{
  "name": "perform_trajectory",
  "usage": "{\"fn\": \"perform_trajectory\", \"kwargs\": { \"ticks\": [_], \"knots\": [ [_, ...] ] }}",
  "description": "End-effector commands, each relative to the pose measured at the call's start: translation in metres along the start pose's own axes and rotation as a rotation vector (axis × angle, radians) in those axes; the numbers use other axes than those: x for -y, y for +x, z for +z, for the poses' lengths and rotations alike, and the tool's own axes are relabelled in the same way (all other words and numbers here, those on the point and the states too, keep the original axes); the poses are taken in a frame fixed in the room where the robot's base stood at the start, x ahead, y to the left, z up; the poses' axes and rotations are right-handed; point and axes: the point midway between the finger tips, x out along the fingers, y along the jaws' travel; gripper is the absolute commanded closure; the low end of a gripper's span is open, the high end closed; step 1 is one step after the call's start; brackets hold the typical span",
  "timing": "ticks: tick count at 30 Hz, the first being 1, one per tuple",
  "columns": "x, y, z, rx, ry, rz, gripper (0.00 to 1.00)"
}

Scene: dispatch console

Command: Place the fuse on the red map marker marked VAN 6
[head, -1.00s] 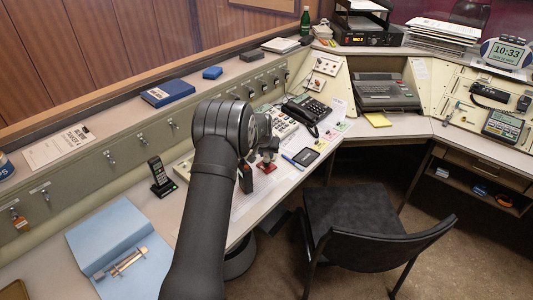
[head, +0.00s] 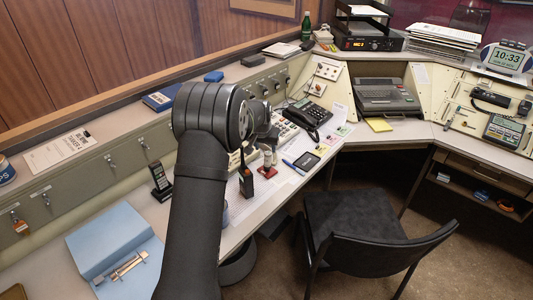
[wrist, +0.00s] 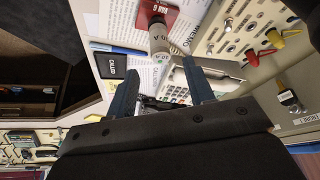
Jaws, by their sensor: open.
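In the head view the fuse (head: 267,155) shows above the red marker (head: 267,171) on the console desk, just right of my arm's end. My gripper (wrist: 161,67) is open in the wrist view, its two dark fingers apart with nothing held. The fuse lies beyond the fingertips, clear of both.
A desk telephone (head: 308,115) is behind. A blue folder (head: 105,238) and a cordless handset (head: 160,181) are at left. A chair stands in front.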

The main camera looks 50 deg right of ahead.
Motion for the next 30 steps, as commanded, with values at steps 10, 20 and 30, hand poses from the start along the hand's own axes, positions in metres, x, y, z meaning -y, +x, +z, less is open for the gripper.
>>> {"fn": "perform_trajectory", "kwargs": {
  "ticks": [10,20,30],
  "knots": [
    [0.000,-0.031,0.000,0.001,0.000,0.000,0.52],
    [0.000,-0.030,0.000,0.001,0.000,0.000,0.52],
    [0.000,0.010,0.001,0.003,0.000,0.000,0.52]
  ]
}}
